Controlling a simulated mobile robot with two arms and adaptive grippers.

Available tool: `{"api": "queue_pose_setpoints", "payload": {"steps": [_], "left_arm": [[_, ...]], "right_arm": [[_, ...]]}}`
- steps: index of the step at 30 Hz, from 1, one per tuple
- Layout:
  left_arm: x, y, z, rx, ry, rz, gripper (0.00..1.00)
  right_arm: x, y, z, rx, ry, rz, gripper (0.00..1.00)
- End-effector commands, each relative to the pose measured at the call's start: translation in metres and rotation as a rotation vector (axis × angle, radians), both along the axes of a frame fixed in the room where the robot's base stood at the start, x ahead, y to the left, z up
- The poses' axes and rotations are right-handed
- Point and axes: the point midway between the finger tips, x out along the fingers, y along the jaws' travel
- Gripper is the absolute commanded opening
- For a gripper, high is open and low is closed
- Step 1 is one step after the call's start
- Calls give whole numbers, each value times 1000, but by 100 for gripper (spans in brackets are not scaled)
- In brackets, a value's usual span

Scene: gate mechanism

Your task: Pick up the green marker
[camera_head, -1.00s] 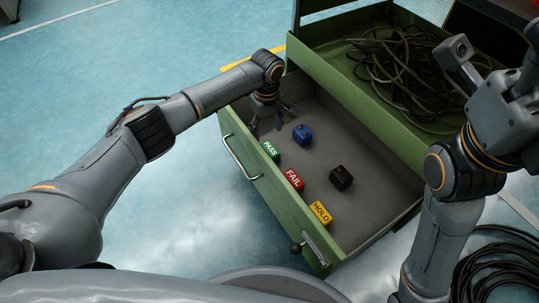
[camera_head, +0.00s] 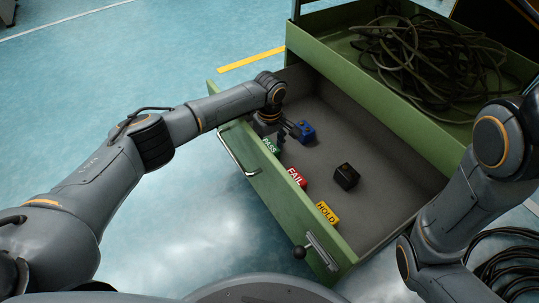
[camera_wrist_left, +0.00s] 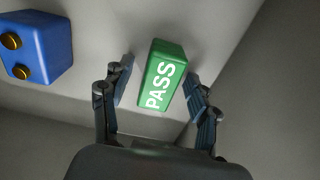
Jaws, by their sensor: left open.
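The green marker (camera_wrist_left: 160,78) is a small block with white PASS lettering, lying on the drawer floor. In the left wrist view it sits between the two open fingers of my left gripper (camera_wrist_left: 158,95), with a gap on each side. In the head view the green marker (camera_head: 270,146) is partly hidden beside my left gripper (camera_head: 281,138), near the drawer's front wall. My right arm shows at the right of the head view, but its gripper is outside the frame.
The open drawer (camera_head: 375,205) also holds a blue block (camera_head: 304,131), a black block (camera_head: 345,176), a red FAIL block (camera_head: 296,177) and a yellow HOLD block (camera_head: 327,213). The upper green tray (camera_head: 340,75) holds coiled cable (camera_head: 420,60).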

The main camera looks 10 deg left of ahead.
Motion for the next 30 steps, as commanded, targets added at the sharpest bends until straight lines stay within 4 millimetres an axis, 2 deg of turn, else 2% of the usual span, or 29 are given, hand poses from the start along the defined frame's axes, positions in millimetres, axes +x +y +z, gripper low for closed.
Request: {"api": "queue_pose_setpoints", "payload": {"steps": [8, 15, 16, 17, 25, 30], "left_arm": [[0, 0, -1, 1, -1, 1, 58], [0, 0, -1, 1, -1, 1, 9], [0, 0, -1, 1, -1, 1, 3], [0, 0, -1, 1, -1, 1, 1], [0, 0, 1, 1, -1, 1, 1], [0, 0, 13, 0, 0, 0, 1]], "right_arm": [[0, 0, 0, 0, -1, 0, 60], [-1, 0, 0, 0, -2, 0, 60], [-1, 0, 0, 0, -2, 0, 60], [-1, 0, -1, 0, -2, 0, 60], [-1, 0, 1, 0, -2, 0, 60], [-1, 0, 10, 0, -2, 0, 60]]}}
